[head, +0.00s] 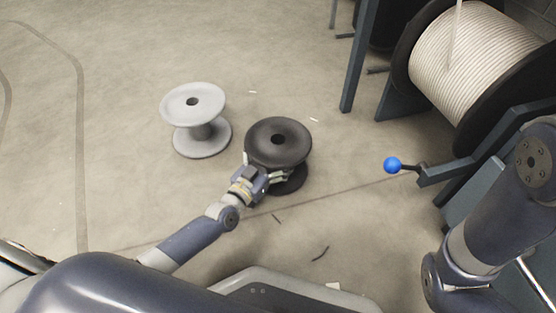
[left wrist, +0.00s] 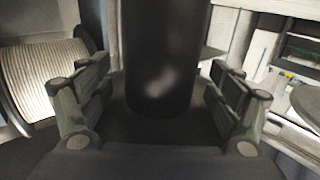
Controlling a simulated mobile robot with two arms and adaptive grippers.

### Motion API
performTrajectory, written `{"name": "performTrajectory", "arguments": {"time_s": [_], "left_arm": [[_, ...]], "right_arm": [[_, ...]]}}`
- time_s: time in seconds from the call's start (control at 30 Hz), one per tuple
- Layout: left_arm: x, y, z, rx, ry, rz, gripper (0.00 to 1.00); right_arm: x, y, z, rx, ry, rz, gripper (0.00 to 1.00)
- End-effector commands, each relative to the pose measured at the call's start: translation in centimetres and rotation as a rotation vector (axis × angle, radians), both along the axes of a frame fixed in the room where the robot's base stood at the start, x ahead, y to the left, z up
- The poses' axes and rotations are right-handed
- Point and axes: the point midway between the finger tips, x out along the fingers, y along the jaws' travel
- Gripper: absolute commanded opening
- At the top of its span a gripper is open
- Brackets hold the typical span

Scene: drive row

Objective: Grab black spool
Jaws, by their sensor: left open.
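A black spool (head: 278,136) stands upright on the floor in the middle of the head view. My left gripper (head: 266,173) reaches it from the lower left, at the height between its two flanges. In the left wrist view the spool's dark core (left wrist: 160,60) stands between the open fingers of my left gripper (left wrist: 155,100). A gap shows between the core and the finger pads on each side. My right gripper is not in view; only part of my right arm shows at the right.
A grey spool (head: 201,137) stands just left of the black one. At the right a large reel of pale cable (head: 480,52) sits in a dark stand, with a blue ball-ended lever (head: 393,165) sticking out. Small scraps lie on the floor. The floor at the left is clear.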

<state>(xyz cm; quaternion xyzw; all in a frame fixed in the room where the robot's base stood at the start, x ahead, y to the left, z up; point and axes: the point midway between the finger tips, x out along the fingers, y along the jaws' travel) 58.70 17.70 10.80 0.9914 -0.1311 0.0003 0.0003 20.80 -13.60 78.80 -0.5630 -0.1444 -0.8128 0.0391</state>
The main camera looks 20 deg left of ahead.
Motion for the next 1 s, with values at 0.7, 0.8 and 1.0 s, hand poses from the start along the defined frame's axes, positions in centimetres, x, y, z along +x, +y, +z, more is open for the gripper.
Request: {"name": "performTrajectory", "arguments": {"time_s": [0.7,0.8,1.0], "left_arm": [[0.52,-0.1,0.21,0.0,-0.003,0.0,0.23],[0.51,-0.1,0.22,0.0,-0.003,0.0,0.23],[0.51,-0.1,0.8,0.0,-0.003,0.0,0.23]], "right_arm": [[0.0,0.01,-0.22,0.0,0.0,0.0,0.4],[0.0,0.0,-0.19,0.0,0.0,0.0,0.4],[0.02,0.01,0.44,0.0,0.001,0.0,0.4]]}}
